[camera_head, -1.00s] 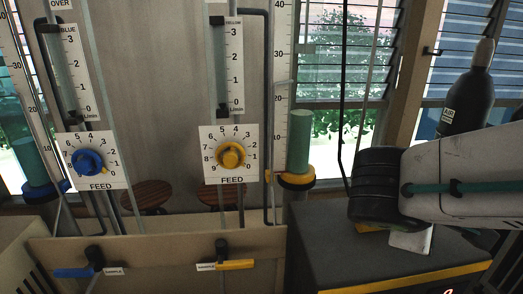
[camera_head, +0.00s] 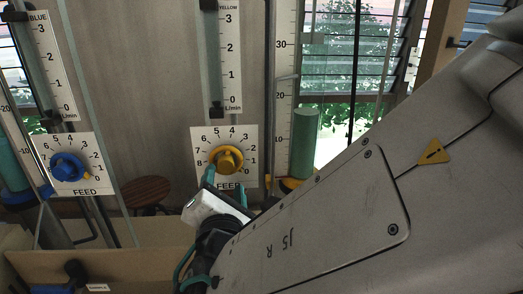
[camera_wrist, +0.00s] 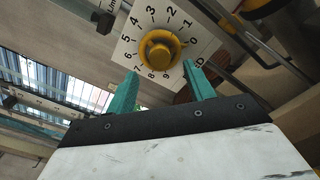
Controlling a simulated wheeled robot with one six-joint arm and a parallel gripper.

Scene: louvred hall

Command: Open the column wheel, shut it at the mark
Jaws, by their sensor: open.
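The yellow feed wheel (camera_head: 226,158) sits on a white dial plate numbered 0 to 9. A small yellow pointer shows near the 0 at its lower right. It also shows in the wrist view (camera_wrist: 160,48). My gripper (camera_wrist: 160,68) is open, its two teal fingers pointing at the wheel, apart from it and empty. In the head view my arm covers the plate's lower edge. Right of it, a teal column (camera_head: 304,140) stands by a tall scale (camera_head: 284,100), its top between 10 and 20. The column's base is partly hidden.
A blue feed wheel (camera_head: 67,168) on a similar plate stands at left, its pointer near 0. A yellow flow gauge (camera_head: 231,60) and thin pipes rise above the yellow wheel. A beige trough (camera_head: 120,265) runs below. Louvred windows (camera_head: 330,60) are behind.

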